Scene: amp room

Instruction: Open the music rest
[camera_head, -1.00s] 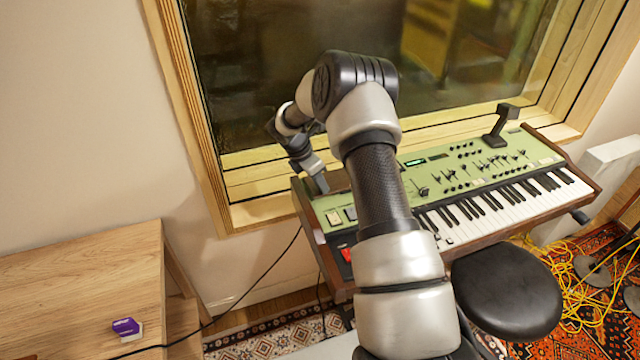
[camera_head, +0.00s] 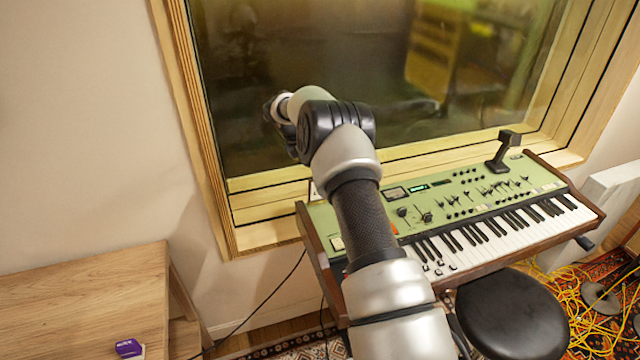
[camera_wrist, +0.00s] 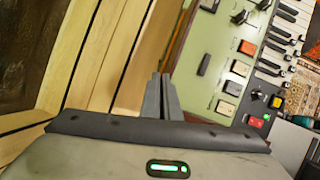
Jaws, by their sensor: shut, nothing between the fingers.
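The green keyboard (camera_head: 440,205) with dark wooden sides stands below the window. A black bracket-like piece (camera_head: 504,151) stands upright at its back right; I cannot tell whether this is the music rest. No other part clearly looks like a music rest. In the wrist view, my gripper (camera_wrist: 161,82) is shut and empty. Its fingertips appear beside the wooden side of the keyboard (camera_wrist: 203,62), between it and the pale window ledge; the height above them is unclear.
The wooden window frame (camera_head: 262,236) and glass (camera_head: 240,100) rise behind the keyboard. A wooden table (camera_head: 75,295) with a purple box (camera_head: 128,348) is at left. A black stool (camera_head: 512,316) stands in front. Yellow cables (camera_head: 570,300) lie on the rug at right.

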